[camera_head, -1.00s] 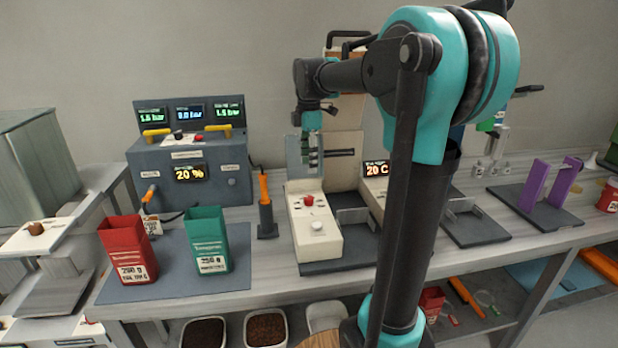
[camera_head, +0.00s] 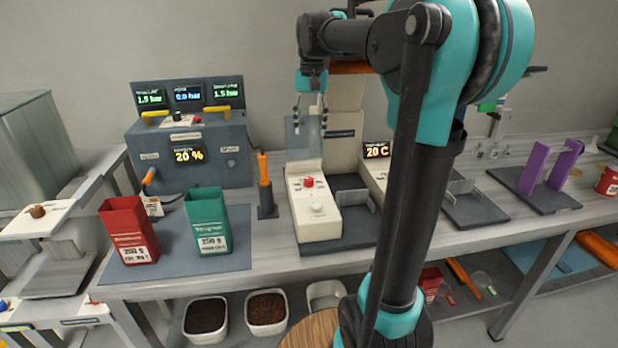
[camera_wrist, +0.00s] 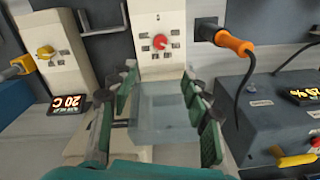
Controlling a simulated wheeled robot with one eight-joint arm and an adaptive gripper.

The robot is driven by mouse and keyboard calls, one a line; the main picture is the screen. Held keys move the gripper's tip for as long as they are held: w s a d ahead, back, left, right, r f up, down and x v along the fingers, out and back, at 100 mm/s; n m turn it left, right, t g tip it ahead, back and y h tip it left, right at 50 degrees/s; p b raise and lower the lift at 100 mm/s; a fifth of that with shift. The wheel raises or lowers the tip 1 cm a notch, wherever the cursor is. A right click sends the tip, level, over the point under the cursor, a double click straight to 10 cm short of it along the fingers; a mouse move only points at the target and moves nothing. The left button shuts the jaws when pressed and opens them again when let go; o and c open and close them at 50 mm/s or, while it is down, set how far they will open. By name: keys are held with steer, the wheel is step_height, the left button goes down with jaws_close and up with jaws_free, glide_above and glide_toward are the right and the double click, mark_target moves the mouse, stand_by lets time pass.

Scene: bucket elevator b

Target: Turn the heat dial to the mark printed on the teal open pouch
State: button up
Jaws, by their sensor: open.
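The teal open pouch (camera_head: 208,219) stands upright on a grey mat; its white label reads about 250 g, and the smaller line is too small to read. A cream sealer (camera_head: 318,228) has a red knob (camera_head: 308,182) and a pale round knob (camera_head: 317,208). In the wrist view the red knob (camera_wrist: 160,42) has small dark marks around it, and a yellow knob (camera_wrist: 45,52) with marks sits on the cream unit at left. I cannot tell which is the heat dial. My gripper (camera_head: 310,122) is open and empty above the sealer, also in the wrist view (camera_wrist: 160,112), touching no knob.
A clear panel (camera_head: 304,140) stands at the sealer's back. A 20 C display (camera_head: 376,150) is to its right. An orange-handled tool (camera_head: 265,185) stands left of the sealer. A red pouch (camera_head: 128,232) stands beside the teal one. A grey control box (camera_head: 150,160) is behind.

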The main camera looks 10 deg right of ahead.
mark_target(309, 178)
steer(key=shift+m, duration=0.3)
steer(key=f, duration=1.7)
steer(key=shift+w+a+f, duration=0.1)
steer(key=shift+a+f, duration=0.05)
steer(key=shift+a, duration=0.05)
steer(key=shift+c, duration=0.5)
jaws_close()
steer(key=shift+n, duration=0.8)
steer(key=shift+o, duration=0.5)
jaws_free()
